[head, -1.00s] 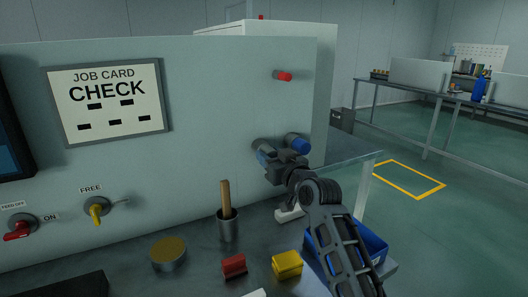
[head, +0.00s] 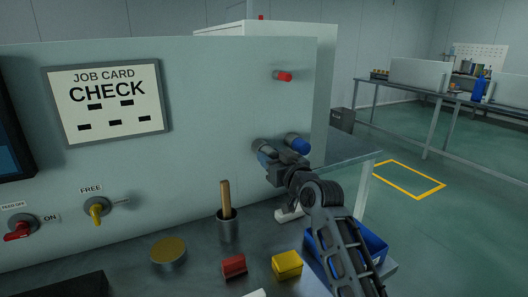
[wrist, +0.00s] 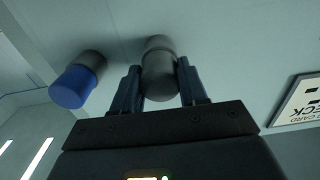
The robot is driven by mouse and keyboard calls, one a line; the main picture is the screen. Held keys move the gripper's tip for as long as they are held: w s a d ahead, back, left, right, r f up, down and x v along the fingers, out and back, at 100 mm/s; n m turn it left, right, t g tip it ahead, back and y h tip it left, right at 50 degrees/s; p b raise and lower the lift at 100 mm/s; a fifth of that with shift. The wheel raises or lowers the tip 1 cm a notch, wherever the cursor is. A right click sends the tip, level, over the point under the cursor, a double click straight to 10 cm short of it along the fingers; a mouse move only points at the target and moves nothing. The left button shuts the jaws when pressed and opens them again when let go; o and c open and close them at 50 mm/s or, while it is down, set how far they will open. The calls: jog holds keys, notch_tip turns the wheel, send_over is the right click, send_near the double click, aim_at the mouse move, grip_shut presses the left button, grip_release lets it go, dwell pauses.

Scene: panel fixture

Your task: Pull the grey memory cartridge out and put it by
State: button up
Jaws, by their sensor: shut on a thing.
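The grey memory cartridge (wrist: 159,68) is a grey cylinder between the two fingers in the wrist view. My gripper (wrist: 158,80) is shut on it, one finger on each side. Its far end is toward the panel face; I cannot tell whether it is still seated. In the head view my gripper (head: 270,163) is close to the panel at its lower right, and it hides most of the cartridge. A blue-ended cylinder (head: 300,144) sticks out of the panel just right of my gripper. It also shows at the left of the wrist view (wrist: 72,87).
On the bench stand a cup with a wooden handle (head: 227,228), a round tin (head: 168,252), a red block (head: 234,266), a yellow block (head: 287,264) and a blue bin (head: 373,245) under my arm. A red-tipped peg (head: 283,76) is higher on the panel.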

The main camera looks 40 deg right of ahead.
aim_at(272, 158)
jog(key=shift+p+v, duration=0.3)
jog(key=shift+v, duration=2.05)
dwell(0.6)
jog(key=shift+v, duration=2.45)
